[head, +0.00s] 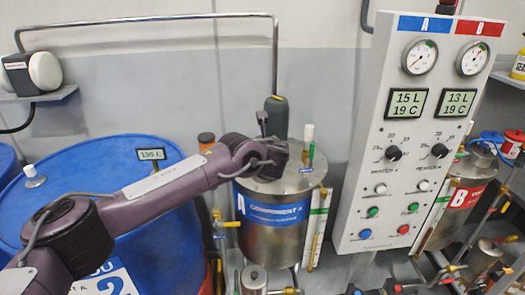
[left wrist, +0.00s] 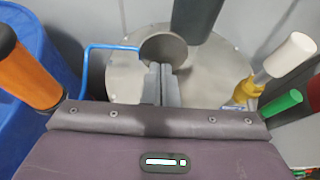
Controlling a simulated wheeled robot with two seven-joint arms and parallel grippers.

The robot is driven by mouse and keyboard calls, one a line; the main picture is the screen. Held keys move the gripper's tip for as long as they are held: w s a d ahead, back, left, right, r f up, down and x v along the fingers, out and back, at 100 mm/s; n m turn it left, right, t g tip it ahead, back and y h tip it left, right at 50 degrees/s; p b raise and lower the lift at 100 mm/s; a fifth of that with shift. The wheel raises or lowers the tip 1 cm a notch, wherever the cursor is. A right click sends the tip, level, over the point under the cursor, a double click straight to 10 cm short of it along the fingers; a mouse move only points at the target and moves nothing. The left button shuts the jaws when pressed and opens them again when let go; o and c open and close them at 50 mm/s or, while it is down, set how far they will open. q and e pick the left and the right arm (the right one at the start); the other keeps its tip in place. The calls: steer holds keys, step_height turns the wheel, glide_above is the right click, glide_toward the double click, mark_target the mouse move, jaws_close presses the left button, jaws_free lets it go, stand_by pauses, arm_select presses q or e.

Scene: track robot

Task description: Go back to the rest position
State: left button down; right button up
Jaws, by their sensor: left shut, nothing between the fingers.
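My left arm comes in from the left in the head view and reaches over the steel tank labelled Component A (head: 275,235). Its wrist hides part of the tank lid. My left gripper (left wrist: 161,82) shows in the left wrist view with its two grey fingers together and nothing between them. My right gripper is in neither view.
Dark motor (head: 277,117), white-capped valve (head: 308,133) and orange-topped part (head: 206,139) stand close around my left wrist. A blue drum (head: 150,225) lies under my forearm. The gauge panel (head: 395,190) is to the right, with tank B (head: 465,195) beyond. A metal pipe (head: 150,18) runs behind.

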arm_select(q)
steer(key=s+d+f+n+g+h, duration=0.2)
steer(key=s+f+n, duration=0.4)
steer(key=s, duration=0.3)
steer(key=s+d+f+n+g+h, duration=0.2)
steer(key=s+f+n, duration=0.4)
steer(key=s, duration=0.4)
steer(key=s+a+f+n+g+y, duration=0.1)
steer(key=s+a+f+n+g, duration=0.15)
steer(key=s+a+n, duration=0.65)
steer(key=s+a+f+n+g+y, duration=0.15)
steer(key=s+a+f+n, duration=0.35)
steer(key=a, duration=0.6)
steer(key=s+a+f+n+g+y, duration=0.1)
steer(key=s+a+f+n+g, duration=0.1)
steer(key=s+a+n, duration=0.7)
step_height(320, 180, down, 27)
steer(key=m, duration=0.1)
steer(key=s+a+f+g, duration=0.1)
steer(key=s+a+f, duration=0.1)
steer(key=s+f, duration=0.8)
steer(key=s+a+f+g, duration=0.1)
steer(key=s+a+f, duration=0.1)
steer(key=s+f, duration=0.9)
